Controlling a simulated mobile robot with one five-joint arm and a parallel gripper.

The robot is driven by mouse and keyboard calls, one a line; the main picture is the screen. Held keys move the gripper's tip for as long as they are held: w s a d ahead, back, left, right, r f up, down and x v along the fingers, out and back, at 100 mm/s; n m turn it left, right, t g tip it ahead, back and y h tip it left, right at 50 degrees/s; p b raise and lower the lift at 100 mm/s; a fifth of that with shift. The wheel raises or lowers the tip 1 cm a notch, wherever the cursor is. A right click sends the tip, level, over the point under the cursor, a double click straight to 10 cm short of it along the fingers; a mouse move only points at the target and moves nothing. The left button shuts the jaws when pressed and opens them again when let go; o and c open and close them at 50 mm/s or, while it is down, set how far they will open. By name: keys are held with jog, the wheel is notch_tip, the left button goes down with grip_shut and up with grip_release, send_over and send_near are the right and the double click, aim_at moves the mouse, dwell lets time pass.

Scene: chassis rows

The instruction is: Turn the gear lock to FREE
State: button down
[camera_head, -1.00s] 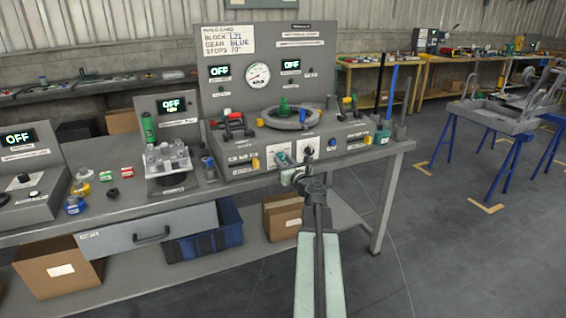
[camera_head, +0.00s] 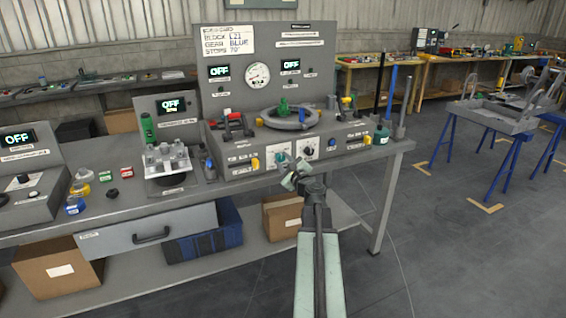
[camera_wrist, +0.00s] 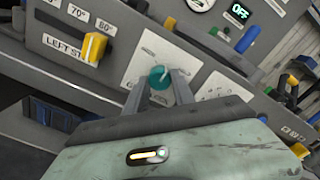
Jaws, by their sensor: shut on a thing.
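A teal round knob (camera_wrist: 158,76) with a pale pointer mark sits on a white plate (camera_wrist: 146,57) on the bench fixture's sloped front. I cannot read the plate's lettering, so I cannot tell whether the mark stands at FREE. In the wrist view my gripper (camera_wrist: 160,89) has one grey finger on each side of the knob and is shut on it. The hand is rolled, so the panel looks tilted. The knob also shows in the head view (camera_head: 283,157), just beyond my gripper (camera_head: 292,176).
A dark knob on another white plate (camera_head: 308,147) is close at the right. A yellow lever (camera_wrist: 94,46) beside the "LEFT ST..." label is at the left. The bench edge runs below.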

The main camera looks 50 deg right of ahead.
jog(key=n, duration=0.4)
jog(key=shift+n, duration=0.3)
jog(key=n, duration=0.4)
jog(key=shift+n, duration=0.4)
jog(key=c, duration=1.1)
grip_release()
jog(key=shift+w, duration=0.1)
jog(key=shift+o, duration=0.2)
jog(key=v, duration=0.8)
